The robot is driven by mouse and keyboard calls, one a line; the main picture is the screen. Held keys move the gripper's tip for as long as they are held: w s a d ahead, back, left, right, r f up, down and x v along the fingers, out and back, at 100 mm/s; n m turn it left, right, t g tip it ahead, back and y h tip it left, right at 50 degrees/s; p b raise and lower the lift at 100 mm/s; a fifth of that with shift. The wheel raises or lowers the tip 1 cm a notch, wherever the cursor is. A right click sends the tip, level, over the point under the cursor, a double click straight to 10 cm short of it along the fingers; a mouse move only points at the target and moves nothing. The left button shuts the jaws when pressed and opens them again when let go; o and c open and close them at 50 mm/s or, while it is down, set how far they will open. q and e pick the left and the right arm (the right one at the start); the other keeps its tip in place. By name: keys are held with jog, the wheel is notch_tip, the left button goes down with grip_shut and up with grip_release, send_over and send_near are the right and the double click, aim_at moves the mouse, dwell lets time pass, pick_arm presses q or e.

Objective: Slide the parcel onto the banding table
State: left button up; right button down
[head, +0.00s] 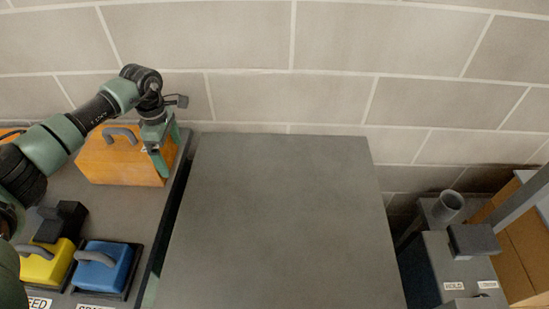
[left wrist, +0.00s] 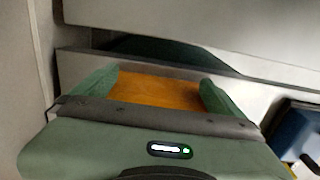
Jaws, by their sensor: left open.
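An orange box with a grey handle (head: 125,160), which I take to be the parcel, stands on the dark grey surface at the left, near the wall. The bare grey table (head: 280,220) in the middle, likely the banding table, lies to its right across a narrow dark gap. My left gripper (head: 161,165) points down at the box's right end, open. In the left wrist view the orange surface (left wrist: 158,92) shows between its two green fingers; whether they touch it I cannot tell. My right gripper is not in view.
A yellow block (head: 47,266) and a blue block (head: 103,268) with grey handles sit in front of the box. A grey stand with labels (head: 455,270) and cardboard boxes (head: 520,245) are at the right. A block wall (head: 290,100) runs behind. The middle tabletop is clear.

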aim_at(145, 151)
pick_arm(q)
jog(key=shift+s+a+b, duration=0.15)
jog(key=shift+a+b, duration=0.3)
jog(key=shift+a, duration=2.05)
jog(key=shift+a+b, duration=0.3)
jog(key=shift+a, duration=0.95)
jog(key=shift+d, duration=0.1)
jog(key=shift+d+p, duration=0.4)
jog(key=shift+d, duration=1.05)
notch_tip(145, 151, up, 13)
jog(key=p, duration=0.8)
jog(key=shift+p, duration=0.4)
jog(key=shift+f, duration=0.1)
